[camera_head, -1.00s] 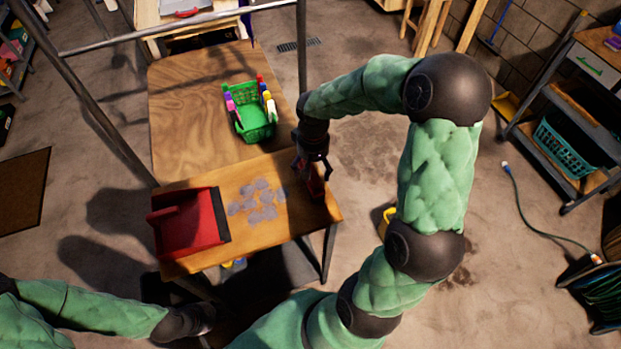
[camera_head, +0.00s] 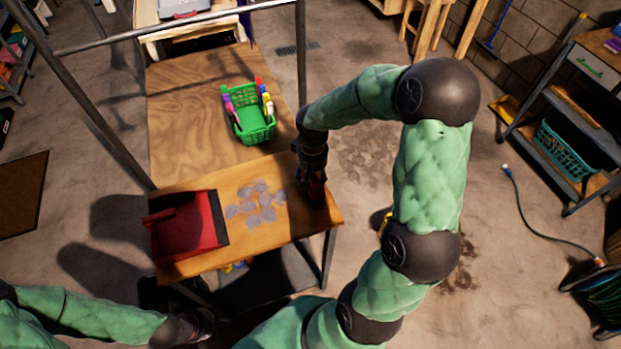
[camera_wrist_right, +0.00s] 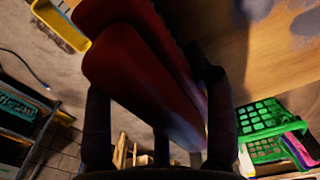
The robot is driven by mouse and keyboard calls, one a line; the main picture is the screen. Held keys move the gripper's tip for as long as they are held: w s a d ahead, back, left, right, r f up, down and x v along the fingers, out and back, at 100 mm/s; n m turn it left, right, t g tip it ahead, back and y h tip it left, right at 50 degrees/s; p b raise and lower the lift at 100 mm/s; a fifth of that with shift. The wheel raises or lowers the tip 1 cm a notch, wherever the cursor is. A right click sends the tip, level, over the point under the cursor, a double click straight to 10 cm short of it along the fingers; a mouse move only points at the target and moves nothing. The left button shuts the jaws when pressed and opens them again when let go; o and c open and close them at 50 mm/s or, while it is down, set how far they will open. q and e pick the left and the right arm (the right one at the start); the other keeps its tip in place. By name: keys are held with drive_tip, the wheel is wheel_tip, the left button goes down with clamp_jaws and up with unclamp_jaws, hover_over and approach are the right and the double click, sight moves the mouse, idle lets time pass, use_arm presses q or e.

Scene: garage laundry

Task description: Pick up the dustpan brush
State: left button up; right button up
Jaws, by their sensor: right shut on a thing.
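The dustpan brush shows in the right wrist view as a dark red body (camera_wrist_right: 135,65) between the two dark fingers of my right gripper (camera_wrist_right: 160,120), which is shut on it. In the head view my right gripper (camera_head: 314,185) points down at the right edge of the wooden table; there the brush is mostly hidden by the gripper and in shadow. I cannot tell whether the brush touches the tabletop. The red dustpan (camera_head: 190,225) lies at the table's left front. My left gripper (camera_head: 203,325) is low at the bottom left, away from the table; its fingers are too dark to read.
Grey dust patches (camera_head: 258,204) lie on the table (camera_head: 265,235) between dustpan and right gripper. A green basket with bottles (camera_head: 255,128) stands farther back. Metal posts (camera_head: 90,110) rise at the left. A shelf with a teal basket (camera_head: 565,150) is at the right.

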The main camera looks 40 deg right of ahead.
sight(313, 182)
drive_tip(key=shift+r, duration=0.1)
drive_tip(key=shift+r, duration=0.25)
drive_tip(key=r+p, duration=0.2)
drive_tip(key=r, duration=0.1)
drive_tip(key=shift+s+a+r, duration=0.15)
drive_tip(key=shift+s+r, duration=0.05)
drive_tip(key=shift+r, duration=0.05)
drive_tip(key=s+a+r, duration=0.1)
drive_tip(key=s+r+p, duration=0.1)
drive_tip(key=r, duration=0.1)
drive_tip(key=s+a+r+p, duration=0.1)
drive_tip(key=r, duration=0.1)
drive_tip(key=shift+s+a+r, duration=0.2)
drive_tip(key=shift+s+a, duration=0.1)
drive_tip(key=shift+s, duration=0.05)
drive_tip(key=s+a+r+p, duration=0.2)
drive_tip(key=s+a+r, duration=0.1)
drive_tip(key=s+a, duration=0.2)
drive_tip(key=shift+s+r, duration=0.2)
drive_tip(key=shift+s, duration=1)
drive_tip(key=shift+w, duration=0.2)
